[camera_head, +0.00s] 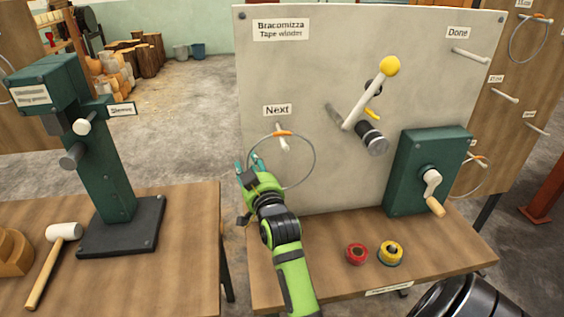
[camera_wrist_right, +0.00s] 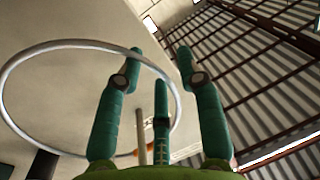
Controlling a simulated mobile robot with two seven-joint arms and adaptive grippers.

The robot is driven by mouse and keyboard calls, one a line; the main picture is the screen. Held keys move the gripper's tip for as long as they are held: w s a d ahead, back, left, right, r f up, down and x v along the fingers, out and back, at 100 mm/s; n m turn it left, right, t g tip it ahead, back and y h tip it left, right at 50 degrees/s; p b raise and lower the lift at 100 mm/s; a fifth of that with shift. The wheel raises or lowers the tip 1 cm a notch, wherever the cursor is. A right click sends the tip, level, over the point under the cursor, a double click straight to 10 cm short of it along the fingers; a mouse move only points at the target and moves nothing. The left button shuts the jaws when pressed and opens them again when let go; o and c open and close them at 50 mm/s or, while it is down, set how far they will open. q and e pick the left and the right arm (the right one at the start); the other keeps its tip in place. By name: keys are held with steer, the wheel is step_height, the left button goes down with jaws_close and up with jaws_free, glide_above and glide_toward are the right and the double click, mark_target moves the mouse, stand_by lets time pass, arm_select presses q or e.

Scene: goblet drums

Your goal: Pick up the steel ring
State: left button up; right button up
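The steel ring (camera_head: 315,160) is a thin grey hoop with an orange band at its top. It hangs on a pale peg under the "Next" label on the grey board. In the right wrist view the ring (camera_wrist_right: 4,88) fills the left half, and its rim runs between the spread fingers. My right gripper (camera_head: 247,164) is at the ring's left rim, with its teal fingers apart; it also shows in the right wrist view (camera_wrist_right: 160,66). I cannot tell whether any finger touches the rim. My left gripper is not in view.
The board (camera_head: 290,80) carries a yellow-knobbed lever (camera_head: 365,95) and an empty "Done" peg (camera_head: 470,57). A green crank box (camera_head: 420,170) stands at right. Red (camera_head: 356,253) and yellow (camera_head: 390,253) parts lie on the bench. A mallet (camera_head: 62,232) and a green stand (camera_head: 108,160) are at left.

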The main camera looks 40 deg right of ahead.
jaws_close()
step_height(320, 180, up, 10)
steer(key=shift+r+b, duration=0.1)
steer(key=shift+b, duration=0.25)
steer(key=shift+a, duration=0.1)
